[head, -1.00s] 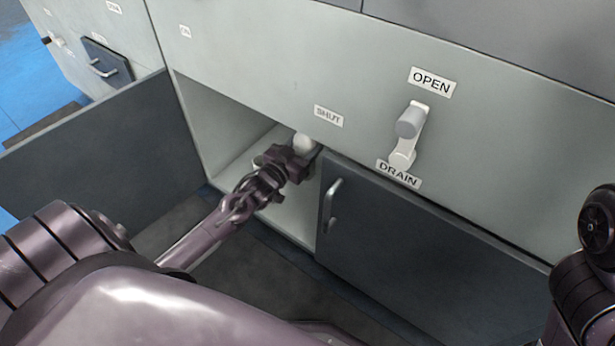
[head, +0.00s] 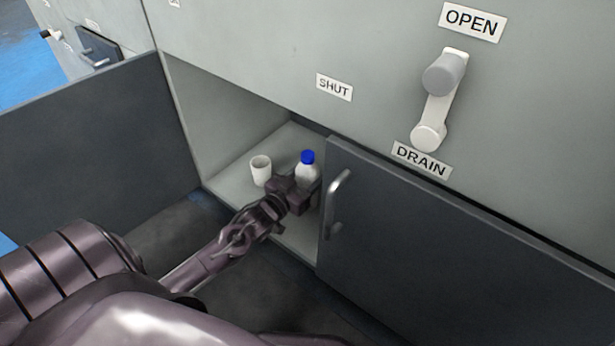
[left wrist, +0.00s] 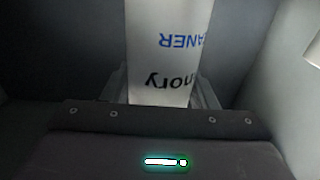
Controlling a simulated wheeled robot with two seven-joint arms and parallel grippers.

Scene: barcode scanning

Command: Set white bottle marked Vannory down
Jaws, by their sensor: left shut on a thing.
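The white bottle with a blue cap (head: 307,168) stands upright inside the open cabinet, at the right of the opening. In the left wrist view the bottle (left wrist: 168,50) fills the middle and appears upside down, with "nory" and "ANER" readable. My left gripper (head: 300,190) reaches into the cabinet and is shut on the bottle, one finger on each side of it. The bottle's base is hidden behind the gripper, so I cannot tell whether it touches the cabinet floor. My right gripper is not in view.
A white cup (head: 261,170) stands on the cabinet floor (head: 232,185), left of the bottle. An open dark door (head: 95,150) is at the left. A closed dark door (head: 430,230) with a handle (head: 337,200) borders the opening at the right. A drain lever (head: 439,100) is above.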

